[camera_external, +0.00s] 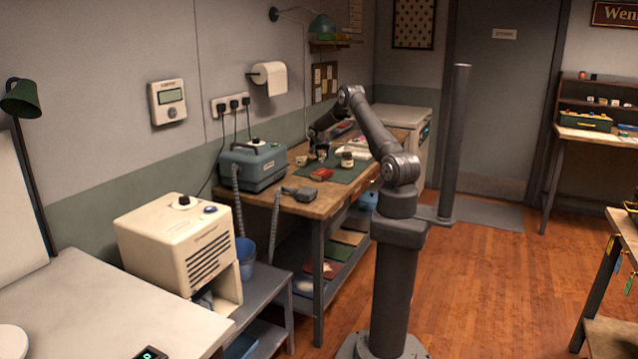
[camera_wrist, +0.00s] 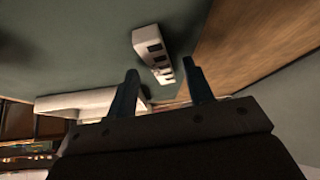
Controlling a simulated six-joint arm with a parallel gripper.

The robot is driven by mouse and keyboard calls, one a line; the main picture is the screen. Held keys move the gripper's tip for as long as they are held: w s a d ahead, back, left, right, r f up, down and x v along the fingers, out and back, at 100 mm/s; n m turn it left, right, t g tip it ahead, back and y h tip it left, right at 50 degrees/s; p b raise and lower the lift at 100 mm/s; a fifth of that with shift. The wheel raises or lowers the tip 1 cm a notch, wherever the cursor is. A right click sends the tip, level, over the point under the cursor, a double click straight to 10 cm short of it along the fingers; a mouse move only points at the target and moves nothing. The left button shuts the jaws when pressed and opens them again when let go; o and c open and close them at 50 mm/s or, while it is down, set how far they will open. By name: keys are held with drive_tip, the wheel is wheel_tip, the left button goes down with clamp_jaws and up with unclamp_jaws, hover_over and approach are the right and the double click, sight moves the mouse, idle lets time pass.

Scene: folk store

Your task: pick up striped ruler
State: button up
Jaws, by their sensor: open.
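I cannot pick out the striped ruler for certain in either view. In the wrist view, a pale block with dark square marks (camera_wrist: 152,52) lies on or against a grey-green surface, just beyond the fingertips. I cannot tell if it is the ruler. My gripper (camera_wrist: 160,72) is open, its two dark fingers apart, with nothing visibly held between them. In the external view my gripper (camera_external: 314,138) is over the far part of the wooden workbench (camera_external: 290,203), small and dark, so its fingers are hard to make out.
A dark green mat (camera_external: 340,174) on the bench holds a red item (camera_external: 321,174), a jar (camera_external: 347,160) and other small things. A blue-grey machine (camera_external: 253,165) with a hose stands at the bench's left end. The wall is close behind the bench.

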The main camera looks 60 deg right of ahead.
drive_tip(key=shift+d+f, duration=0.25)
drive_tip(key=shift+f, duration=0.2)
clamp_jaws()
drive_tip(key=shift+r, duration=0.1)
